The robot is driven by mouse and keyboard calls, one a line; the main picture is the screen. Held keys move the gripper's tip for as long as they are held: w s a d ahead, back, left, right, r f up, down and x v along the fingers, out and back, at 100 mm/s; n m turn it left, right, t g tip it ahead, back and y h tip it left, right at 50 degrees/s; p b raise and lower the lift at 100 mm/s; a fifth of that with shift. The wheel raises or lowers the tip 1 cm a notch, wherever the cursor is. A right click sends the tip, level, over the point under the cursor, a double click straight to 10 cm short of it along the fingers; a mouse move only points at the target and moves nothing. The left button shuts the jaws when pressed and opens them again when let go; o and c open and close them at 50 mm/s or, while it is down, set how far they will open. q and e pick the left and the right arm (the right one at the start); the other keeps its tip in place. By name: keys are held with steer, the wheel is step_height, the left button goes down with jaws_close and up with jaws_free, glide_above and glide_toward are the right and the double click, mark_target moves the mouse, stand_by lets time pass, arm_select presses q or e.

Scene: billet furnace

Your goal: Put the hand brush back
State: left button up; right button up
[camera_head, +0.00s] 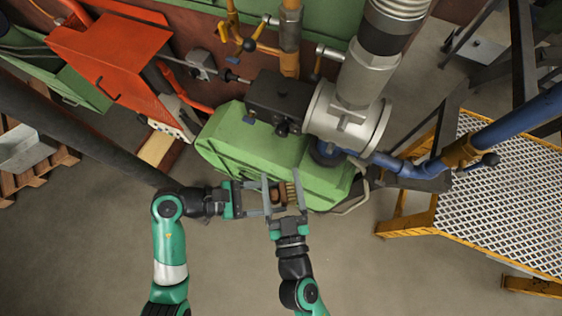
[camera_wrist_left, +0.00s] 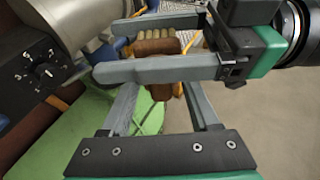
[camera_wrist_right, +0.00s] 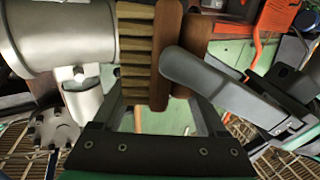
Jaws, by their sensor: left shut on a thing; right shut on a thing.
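The hand brush has a brown wooden body (camera_head: 279,193) and pale tan bristles. It is held in the air between my two grippers, in front of the green machine housing (camera_head: 225,150). My left gripper (camera_head: 266,199) reaches in from the left and is shut on the brush. My right gripper (camera_head: 283,180) comes up from below and is also shut on it. In the left wrist view the brush (camera_wrist_left: 157,46) sits between the right gripper's fingers. In the right wrist view its body (camera_wrist_right: 167,45) and bristle rows (camera_wrist_right: 135,60) show large; the fingers hide part of it.
A grey metal cylinder and flange (camera_head: 345,118) stand behind to the right. An orange-red box (camera_head: 110,55) is at upper left. A yellow-framed grating platform (camera_head: 500,180) lies at right. The floor (camera_head: 380,280) in front is clear.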

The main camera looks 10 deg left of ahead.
arm_select(q)
steer(key=o, duration=0.7)
arm_select(e)
steer(key=shift+c, duration=1)
arm_select(q)
steer(key=o, duration=0.6)
steer(key=shift+a, duration=0.1)
